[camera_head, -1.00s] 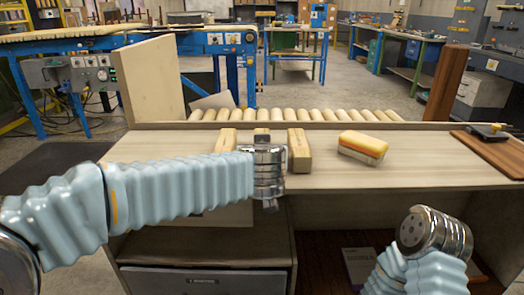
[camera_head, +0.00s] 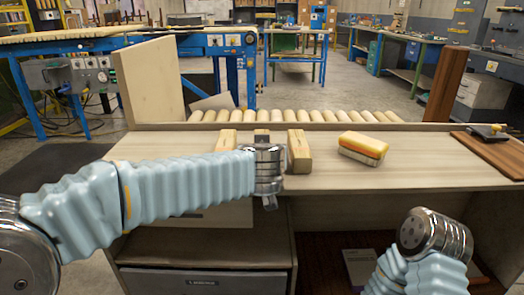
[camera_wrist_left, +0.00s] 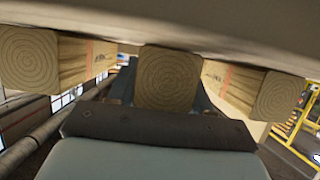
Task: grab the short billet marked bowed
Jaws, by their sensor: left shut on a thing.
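Three short pale wooden billets lie side by side near the back of the bench. The left billet (camera_head: 226,140) and right billet (camera_head: 299,150) show on either side of my left wrist. The middle billet (camera_wrist_left: 168,77) shows end-on in the left wrist view, with growth rings on its end. My left gripper (camera_head: 262,139) is shut on this middle billet, mostly hidden behind its metal wrist in the head view. Writing on the outer billets is too small to read, and the middle one shows no readable mark. My right wrist is low at the right; its fingers are not visible.
A brown board (camera_head: 495,152) with a black-based object (camera_head: 488,131) is at the far right. A roller conveyor (camera_head: 300,116) runs behind the bench. Bench surface between block and board is clear.

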